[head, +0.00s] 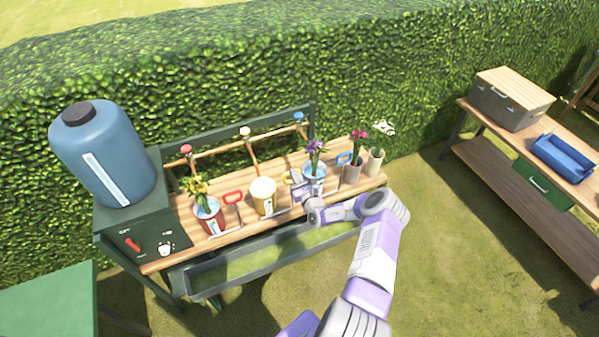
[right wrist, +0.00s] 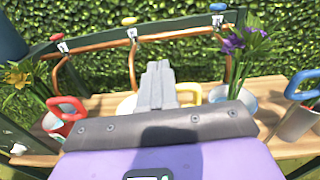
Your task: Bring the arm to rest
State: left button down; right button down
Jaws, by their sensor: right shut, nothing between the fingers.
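My right arm (head: 375,255) reaches up from the bottom of the head view to the wooden bench (head: 330,166). My right gripper (head: 297,184) is over the bench, between the yellow pot (head: 263,194) and the blue pot with purple flowers (head: 314,180). In the right wrist view its fingers (right wrist: 158,85) are together with nothing between them. They cover part of the yellow pot behind them. The purple flowers (right wrist: 246,42) show to their right. My left gripper is not in view.
A red pot with yellow flowers (head: 208,217) stands at the bench's left, and two pale pots (head: 353,172) stand at its right. A blue tank (head: 103,155) is at the left end. A copper pipe (head: 212,152) runs behind. Another table (head: 545,147) is at right, with open grass between.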

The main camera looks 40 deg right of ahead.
jog(key=r, duration=0.1)
jog(key=s+r, duration=0.1)
jog(key=r, duration=0.1)
jog(key=s+r, duration=0.1)
jog(key=shift+s+a+r, duration=0.2)
jog(key=shift+a+r, duration=0.1)
jog(key=a+f+n+g+y+b, duration=0.1)
jog(key=a+f+n+y+b, duration=0.25)
jog(key=a, duration=0.65)
jog(key=a+f+n+g+y, duration=0.1)
jog(key=a+f+n+y, duration=0.1)
jog(key=a+n+y, duration=0.45)
jog(key=s+a+f+n+g+y+b, duration=0.2)
jog(key=s+a+f+n+g+y, duration=0.15)
jog(key=a, duration=0.55)
jog(key=s+a+f+n+g+y+b, duration=0.25)
jog(key=s+a+f+g, duration=0.2)
jog(key=a, duration=0.45)
jog(key=s+a+f+n+g+h+b, duration=0.2)
jog(key=s+f+n+g+h+b, duration=0.1)
jog(key=s+f+n+b, duration=0.2)
jog(key=s+a+f+n+g+h+b, duration=0.2)
jog(key=s+f+n+b, duration=0.3)
jog(key=s+f+n, duration=0.4)
jog(key=s+n+g+h, duration=0.1)
jog(key=s+n, duration=0.3)
jog(key=n, duration=0.2)
jog(key=shift+s+a+g+h, duration=0.2)
jog(key=shift+a+g+h, duration=0.1)
jog(key=shift+a+h, duration=0.1)
